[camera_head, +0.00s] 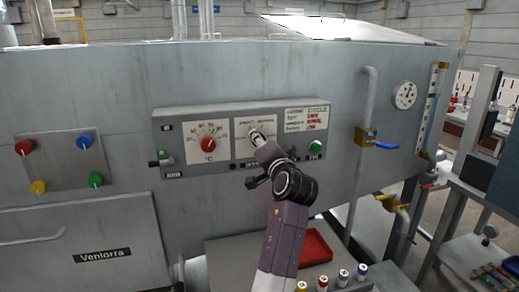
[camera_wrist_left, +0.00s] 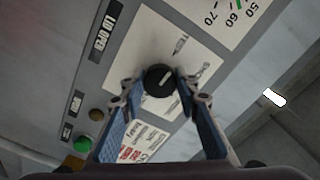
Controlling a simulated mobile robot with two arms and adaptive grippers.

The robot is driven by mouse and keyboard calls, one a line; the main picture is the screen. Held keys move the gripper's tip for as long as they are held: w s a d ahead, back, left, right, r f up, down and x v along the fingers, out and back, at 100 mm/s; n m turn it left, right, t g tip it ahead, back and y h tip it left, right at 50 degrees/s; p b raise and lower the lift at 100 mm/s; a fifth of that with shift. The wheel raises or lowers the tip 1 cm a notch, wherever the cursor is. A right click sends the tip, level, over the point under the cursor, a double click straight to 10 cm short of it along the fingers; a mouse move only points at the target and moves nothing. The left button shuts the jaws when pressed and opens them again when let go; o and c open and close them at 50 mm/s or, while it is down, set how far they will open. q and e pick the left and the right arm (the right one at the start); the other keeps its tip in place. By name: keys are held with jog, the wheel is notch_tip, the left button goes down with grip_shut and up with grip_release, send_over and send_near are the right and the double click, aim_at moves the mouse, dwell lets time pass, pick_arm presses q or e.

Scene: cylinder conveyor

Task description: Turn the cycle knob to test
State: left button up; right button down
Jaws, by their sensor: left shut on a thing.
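The black cycle knob (camera_wrist_left: 160,80) sits on a white label plate (camera_wrist_left: 150,40) and has a short white pointer line. My left gripper (camera_wrist_left: 159,88) is shut on the knob, one blue-padded finger on each side. In the head view my left gripper (camera_head: 256,136) reaches the middle of the grey control panel (camera_head: 175,116) and hides most of the knob. My right gripper is in neither view.
A red temperature dial (camera_head: 208,144) is left of the knob, and a green button (camera_head: 316,146) is right. A blue-handled valve (camera_head: 378,143) and a vertical pipe stand farther right. A red tray (camera_head: 316,246) and several small capped cylinders (camera_head: 343,277) are below.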

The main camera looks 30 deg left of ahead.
pick_arm(q)
jog(key=shift+f+n, duration=0.25)
jog(key=shift+n, duration=0.25)
jog(key=o, duration=1.2)
jog(key=shift+r, duration=0.1)
jog(key=shift+c, duration=0.2)
jog(key=shift+r, duration=0.1)
send_near(260, 108)
jog(key=w+a, duration=0.1)
jog(key=a, duration=0.2)
jog(key=w+a+r, duration=0.1)
jog(key=a, duration=0.1)
jog(key=shift+w+a, duration=0.15)
jog(key=shift+w, duration=0.2)
jog(key=shift+w+a+f, duration=0.1)
jog(key=shift+w, duration=0.1)
